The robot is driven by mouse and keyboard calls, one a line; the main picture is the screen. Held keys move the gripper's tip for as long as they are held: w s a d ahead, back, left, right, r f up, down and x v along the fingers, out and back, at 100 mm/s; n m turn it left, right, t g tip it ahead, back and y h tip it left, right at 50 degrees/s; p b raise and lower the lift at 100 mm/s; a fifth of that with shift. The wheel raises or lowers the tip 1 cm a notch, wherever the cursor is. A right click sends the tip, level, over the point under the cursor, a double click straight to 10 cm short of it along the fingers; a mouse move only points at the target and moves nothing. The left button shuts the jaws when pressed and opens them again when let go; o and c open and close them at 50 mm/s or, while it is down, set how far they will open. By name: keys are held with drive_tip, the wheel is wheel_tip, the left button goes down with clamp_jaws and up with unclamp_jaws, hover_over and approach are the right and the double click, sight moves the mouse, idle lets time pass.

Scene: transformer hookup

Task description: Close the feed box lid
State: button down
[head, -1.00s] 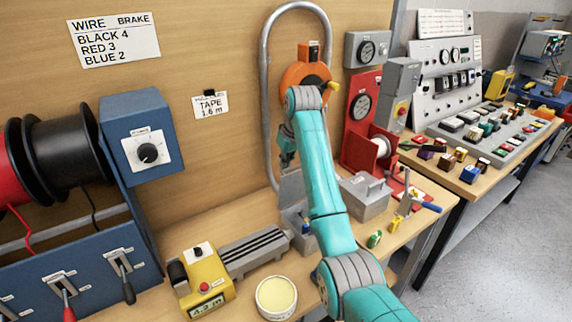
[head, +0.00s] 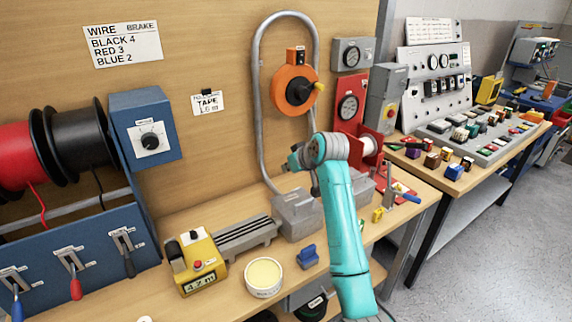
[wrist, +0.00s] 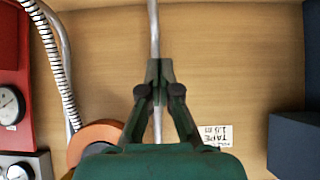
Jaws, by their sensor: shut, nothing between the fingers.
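The grey feed box (head: 297,222) stands on the bench at the lower end of the bent grey conduit (head: 257,110). Its top looks covered by the grey lid (head: 294,199), which appears down; whether it is fully flush I cannot tell. My gripper (wrist: 159,70) is shut and empty in the wrist view, with the conduit and wooden panel behind it. In the head view my gripper (head: 290,163) is small, partly hidden by my wrist, and appears above the feed box, apart from it.
A yellow meter (head: 197,263), a cream tub (head: 264,277) and a blue block (head: 308,257) lie in front. An orange reel (head: 297,89) hangs on the panel above. Another grey box (head: 361,187) is partly behind my arm. A red stand (head: 350,115) is to the right.

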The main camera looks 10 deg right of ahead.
sight(301, 202)
drive_tip(key=s+f+t, duration=0.1)
drive_tip(key=s+t, duration=0.1)
drive_tip(key=s+d+f+t+y, duration=0.1)
drive_tip(key=s+f, duration=0.1)
drive_tip(key=s+d+f+t+y, duration=0.1)
drive_tip(key=s+t, duration=0.1)
drive_tip(key=shift+s+f+t, duration=0.15)
drive_tip(key=shift+f+t, duration=0.05)
drive_tip(key=shift+t, duration=0.1)
drive_tip(key=shift+s+d+f+t, duration=0.15)
drive_tip(key=shift+s+f+t, duration=0.15)
drive_tip(key=shift+t, duration=0.1)
drive_tip(key=shift+s+d+f, duration=0.15)
drive_tip(key=shift+s+f, duration=0.2)
drive_tip(key=shift+f, duration=0.15)
drive_tip(key=shift+s+d+f, duration=0.1)
drive_tip(key=shift+s+f, duration=0.2)
drive_tip(key=shift+f, duration=0.2)
drive_tip(key=shift+s+f, duration=0.2)
drive_tip(key=shift+f, duration=0.35)
